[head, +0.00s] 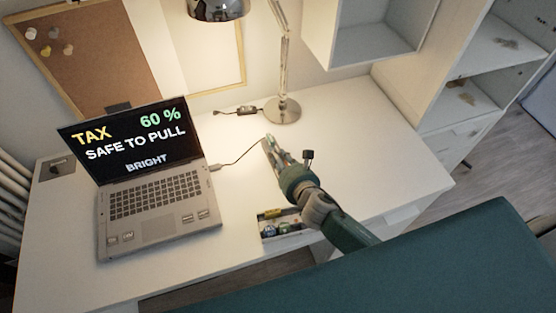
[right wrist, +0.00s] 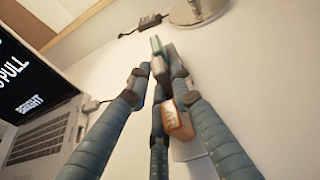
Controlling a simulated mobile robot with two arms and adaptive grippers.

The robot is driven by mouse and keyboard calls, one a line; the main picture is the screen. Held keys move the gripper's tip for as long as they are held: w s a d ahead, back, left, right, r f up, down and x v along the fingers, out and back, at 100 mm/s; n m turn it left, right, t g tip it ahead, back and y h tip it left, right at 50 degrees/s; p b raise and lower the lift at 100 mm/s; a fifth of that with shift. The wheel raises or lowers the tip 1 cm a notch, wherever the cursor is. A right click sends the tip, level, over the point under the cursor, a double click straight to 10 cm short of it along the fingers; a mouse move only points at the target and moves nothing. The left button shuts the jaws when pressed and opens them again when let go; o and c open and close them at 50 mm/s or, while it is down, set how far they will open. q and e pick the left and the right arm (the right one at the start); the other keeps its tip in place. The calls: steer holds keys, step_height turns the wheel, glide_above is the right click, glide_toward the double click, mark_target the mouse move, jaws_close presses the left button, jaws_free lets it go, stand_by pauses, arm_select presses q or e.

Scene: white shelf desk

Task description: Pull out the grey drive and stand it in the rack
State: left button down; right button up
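My right gripper (head: 275,153) reaches over the desk to a pale hub-like strip (right wrist: 187,150), mostly hidden by my fingers. In the right wrist view my fingertips (right wrist: 160,75) are close together around its far part. An orange labelled drive (right wrist: 177,120) stands by the right finger and a teal drive (right wrist: 157,45) shows just past the tips. I cannot make out the grey drive or whether the fingers hold anything. No rack can be clearly identified. The laptop (head: 160,207) screen reads "TAX 60 % SAFE TO PULL BRIGHT". My left gripper is out of view.
A cable (head: 240,155) runs from the laptop's right side toward the hub. A lamp base (head: 283,111) and a small black adapter (head: 246,109) stand behind. A white compartment (head: 292,238) with several small items lies at the front edge. The desk's right part is clear.

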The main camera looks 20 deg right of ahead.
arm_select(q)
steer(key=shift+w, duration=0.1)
